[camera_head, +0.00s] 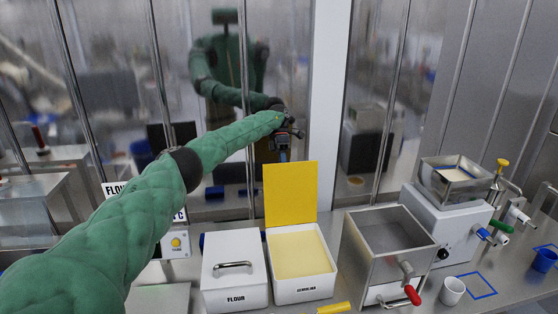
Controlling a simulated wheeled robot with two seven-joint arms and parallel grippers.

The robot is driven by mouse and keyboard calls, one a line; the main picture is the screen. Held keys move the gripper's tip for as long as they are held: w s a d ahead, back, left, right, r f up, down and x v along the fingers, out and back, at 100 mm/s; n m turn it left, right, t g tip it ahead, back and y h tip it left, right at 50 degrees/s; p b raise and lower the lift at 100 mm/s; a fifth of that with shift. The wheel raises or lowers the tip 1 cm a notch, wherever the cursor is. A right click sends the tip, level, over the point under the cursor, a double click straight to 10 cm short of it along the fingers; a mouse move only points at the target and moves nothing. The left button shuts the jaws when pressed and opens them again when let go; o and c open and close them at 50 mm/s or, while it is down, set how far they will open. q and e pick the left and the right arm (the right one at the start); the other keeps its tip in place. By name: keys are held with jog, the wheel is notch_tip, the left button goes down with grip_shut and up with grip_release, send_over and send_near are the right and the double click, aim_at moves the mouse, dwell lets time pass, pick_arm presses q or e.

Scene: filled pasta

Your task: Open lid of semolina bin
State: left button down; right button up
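The semolina bin (301,288) is a white box on the counter, filled with pale yellow semolina (298,254). Its yellow lid (290,194) stands upright at the bin's back edge, so the bin is open. My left gripper (284,155) is above and behind the lid's top edge, at the end of the green arm. Its fingers are small and dark, and I cannot tell whether they are apart or touch the lid. My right gripper is not in view.
A white flour bin (235,273) with a closed handled lid stands left of the semolina bin. A metal hopper box (388,250) with a red-handled lever stands to the right. A white machine (447,220) and a white cup (452,291) are further right. A reflective wall rises behind.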

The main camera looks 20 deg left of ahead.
pick_arm(q)
jog(key=shift+f, duration=0.15)
dwell(0.3)
jog(key=c, duration=1.6)
grip_release()
jog(key=shift+o, duration=1)
jog(key=shift+w, duration=0.25)
